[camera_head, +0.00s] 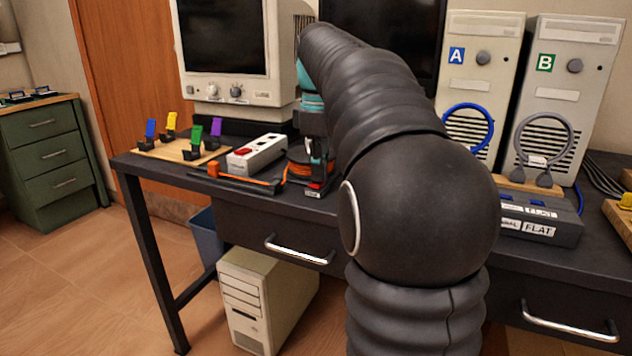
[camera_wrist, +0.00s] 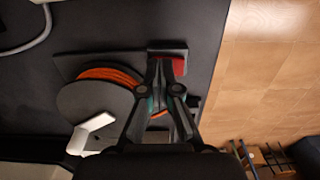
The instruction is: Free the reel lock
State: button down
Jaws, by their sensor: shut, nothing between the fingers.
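The reel (camera_wrist: 90,102) lies on the desk, a dark disc with orange cable (camera_wrist: 112,75) wound around it. It also shows partly in the head view (camera_head: 297,170), half hidden by my gripper. A red part (camera_wrist: 179,66), perhaps the lock, sits in a dark block at the reel's side. It shows as a small red patch in the head view (camera_head: 313,187). My gripper (camera_wrist: 164,68) is shut and empty, pointing down with its fingertips right beside the red part. I cannot tell whether they touch it.
A white crank-like piece (camera_wrist: 93,127) lies by the reel. In the head view, a grey box with a red switch (camera_head: 258,153) and an orange strip (camera_head: 236,179) are left of the reel. A wooden board (camera_head: 182,149) with coloured clips stands farther left. Towers and a monitor (camera_head: 228,60) stand behind.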

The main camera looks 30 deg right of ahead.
jog(key=shift+r+p, duration=2.05)
jog(key=shift+r, duration=1.35)
jog(key=shift+a, duration=0.1)
jog(key=shift+s+a+f, duration=0.1)
jog(key=shift+s+a, duration=0.15)
jog(key=shift+a, duration=0.05)
jog(key=shift+m+t, duration=0.7)
jog(key=shift+m, duration=0.2)
jog(key=s+a, duration=0.1)
jog(key=s+a+f, duration=0.1)
jog(key=a, duration=0.1)
jog(key=s+a+f, duration=0.1)
jog(key=s, duration=0.1)
jog(key=shift+s+a, duration=0.1)
jog(key=shift+a, duration=0.15)
jog(key=s+a+f+m+t, duration=0.2)
jog(key=s+a+f+m, duration=0.1)
jog(key=s+f, duration=0.5)
jog(key=s+a+f+m+t, duration=0.2)
jog(key=s+a+f, duration=0.4)
jog(key=s+f, duration=0.2)
jog(key=shift+a+f+m, duration=0.25)
jog(key=shift+f+m, duration=0.15)
jog(key=shift+f, duration=0.15)
